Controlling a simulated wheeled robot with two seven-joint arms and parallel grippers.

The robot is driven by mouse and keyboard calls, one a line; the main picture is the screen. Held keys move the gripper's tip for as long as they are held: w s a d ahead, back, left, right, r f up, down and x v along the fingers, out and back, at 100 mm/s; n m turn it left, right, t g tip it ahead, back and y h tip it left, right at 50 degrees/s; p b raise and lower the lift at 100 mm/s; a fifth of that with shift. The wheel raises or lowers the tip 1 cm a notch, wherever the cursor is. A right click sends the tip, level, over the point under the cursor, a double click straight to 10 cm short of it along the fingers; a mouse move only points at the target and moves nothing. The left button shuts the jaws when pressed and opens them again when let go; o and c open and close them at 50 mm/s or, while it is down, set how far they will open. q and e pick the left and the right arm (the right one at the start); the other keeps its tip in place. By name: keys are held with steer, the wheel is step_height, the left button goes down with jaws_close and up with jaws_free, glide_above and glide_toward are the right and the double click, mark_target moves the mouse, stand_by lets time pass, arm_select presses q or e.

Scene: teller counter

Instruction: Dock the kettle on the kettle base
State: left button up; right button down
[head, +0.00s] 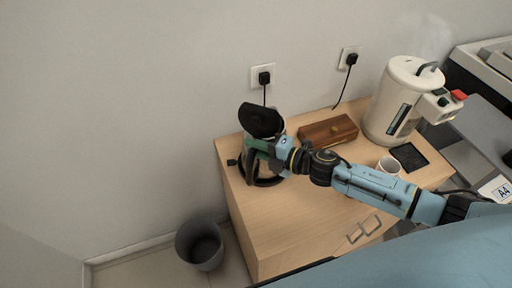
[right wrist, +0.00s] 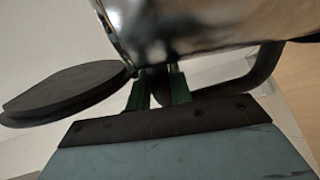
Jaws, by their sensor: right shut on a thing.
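The kettle has a shiny metal body (right wrist: 215,22) and a black lid (head: 261,120) standing open. It is at the left end of the wooden counter in the head view. My right gripper (head: 259,146) has green fingers, shut on the kettle's black handle. In the right wrist view the fingers (right wrist: 160,88) close on the handle just below the body, and the lid hangs out to the left. A dark rounded edge, perhaps the kettle base (head: 268,182), shows low beside the kettle. The arm and kettle hide much of it, so I cannot tell whether they touch. My left gripper is not in view.
A brown wooden box (head: 328,131), a steaming white water boiler (head: 392,105), a white cup (head: 389,165) and a black tablet-like pad (head: 409,156) stand to the right on the counter (head: 300,212). A grey bin (head: 199,244) is on the floor. The counter front is clear.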

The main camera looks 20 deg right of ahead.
steer(key=c, duration=1.5)
jaws_free()
steer(key=shift+r, duration=0.15)
steer(key=shift+s+f, duration=0.15)
steer(key=shift+f, duration=0.25)
steer(key=shift+p+v, duration=0.9)
steer(key=shift+v, duration=4.6)
steer(key=shift+r, duration=0.1)
